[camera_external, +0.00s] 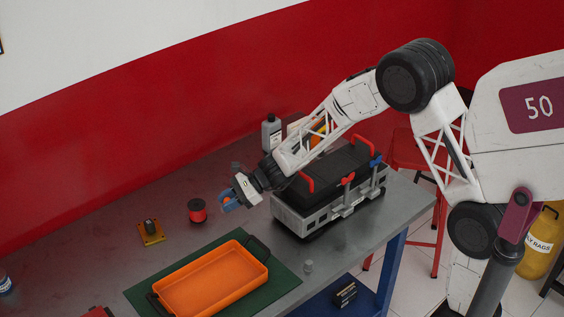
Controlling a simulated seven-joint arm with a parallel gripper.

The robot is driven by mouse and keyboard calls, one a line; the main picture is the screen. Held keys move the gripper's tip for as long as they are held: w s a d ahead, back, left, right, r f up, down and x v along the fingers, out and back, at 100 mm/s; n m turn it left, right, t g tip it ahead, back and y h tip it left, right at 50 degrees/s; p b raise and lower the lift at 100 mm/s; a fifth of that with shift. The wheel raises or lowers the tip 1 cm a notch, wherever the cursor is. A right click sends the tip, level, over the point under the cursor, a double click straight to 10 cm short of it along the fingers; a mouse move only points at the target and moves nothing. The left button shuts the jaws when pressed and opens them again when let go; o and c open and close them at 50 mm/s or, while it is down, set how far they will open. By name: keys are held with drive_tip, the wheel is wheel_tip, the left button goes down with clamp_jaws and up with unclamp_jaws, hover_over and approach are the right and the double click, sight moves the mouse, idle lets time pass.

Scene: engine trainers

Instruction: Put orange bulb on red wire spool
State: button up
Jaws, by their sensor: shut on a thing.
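The red wire spool (197,212), with dark ends, stands upright on the grey workbench. My gripper (226,201) is to the right of the spool, apart from it in the picture, and looks raised above the bench. It is shut on the orange bulb (222,197), of which only a small orange patch shows between the bluish fingers. The rest of the bulb is hidden by the fingers. The exact height of the bulb over the bench cannot be told.
A yellow block with a dark knob (151,232) sits left of the spool. An orange tray (212,283) lies on a green mat (285,285) in front. A grey and black engine trainer (333,190) stands under my arm. A grey bottle (271,133) stands behind.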

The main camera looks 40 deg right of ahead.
hover_over(196, 205)
drive_tip(key=shift+d+f, duration=0.1)
drive_tip(key=shift+f, duration=0.55)
drive_tip(key=shift+f, duration=1.75)
drive_tip(key=shift+f, duration=0.1)
drive_tip(key=o, duration=0.9)
drive_tip(key=shift+d+r, duration=0.2)
drive_tip(key=shift+v, duration=3.55)
